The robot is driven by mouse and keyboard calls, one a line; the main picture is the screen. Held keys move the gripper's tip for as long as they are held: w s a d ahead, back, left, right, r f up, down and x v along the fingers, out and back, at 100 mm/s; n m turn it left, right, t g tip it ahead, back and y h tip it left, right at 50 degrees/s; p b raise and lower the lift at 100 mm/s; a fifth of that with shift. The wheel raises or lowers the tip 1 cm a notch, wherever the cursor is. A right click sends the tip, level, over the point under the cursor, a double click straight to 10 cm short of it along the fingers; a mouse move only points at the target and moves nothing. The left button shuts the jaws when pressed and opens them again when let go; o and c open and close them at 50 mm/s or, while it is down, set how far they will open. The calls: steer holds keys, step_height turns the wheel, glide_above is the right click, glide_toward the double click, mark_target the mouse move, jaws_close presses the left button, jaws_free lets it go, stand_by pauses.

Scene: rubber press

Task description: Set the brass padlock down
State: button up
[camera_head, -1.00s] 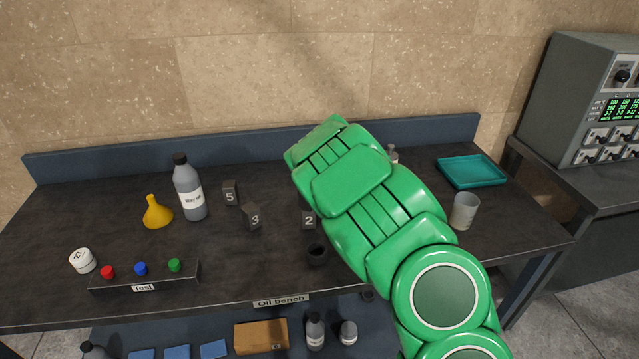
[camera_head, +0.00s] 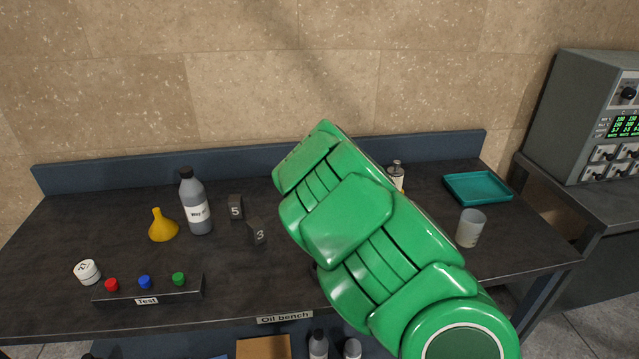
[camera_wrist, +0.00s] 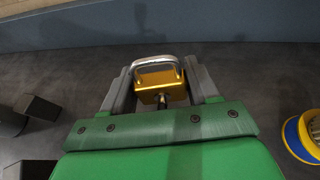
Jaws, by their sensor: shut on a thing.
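The brass padlock (camera_wrist: 160,83) has a gold body and a silver shackle. In the wrist view my gripper (camera_wrist: 160,88) is shut on its body, one grey finger on each side, with the shackle towards the bench's back edge. In the head view my green arm reaches over the middle of the oil bench (camera_head: 130,230) and hides the padlock and the gripper's fingers. I cannot tell whether the padlock touches the bench top.
Dark number blocks, 5 (camera_head: 236,207) and 3 (camera_head: 257,231), stand left of my arm, beside a grey bottle (camera_head: 195,203) and yellow funnel (camera_head: 162,226). A cup (camera_head: 470,228) and teal tray (camera_head: 478,188) are at right. A blue back edge (camera_head: 110,173) bounds the bench.

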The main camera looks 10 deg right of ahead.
steer(key=shift+r, duration=0.75)
step_height(320, 180, up, 4)
steer(key=shift+a+r, duration=0.15)
steer(key=shift+r, duration=0.05)
steer(key=s+a+n+g+y, duration=0.1)
steer(key=s+a+n+y, duration=0.2)
steer(key=a, duration=0.8)
steer(key=n+g+y, duration=0.7)
steer(key=n, duration=0.1)
glide_above(213, 256)
step_height(213, 256, down, 6)
steer(key=shift+f, duration=4.55)
steer(key=shift+f, duration=0.15)
steer(key=o, duration=1.2)
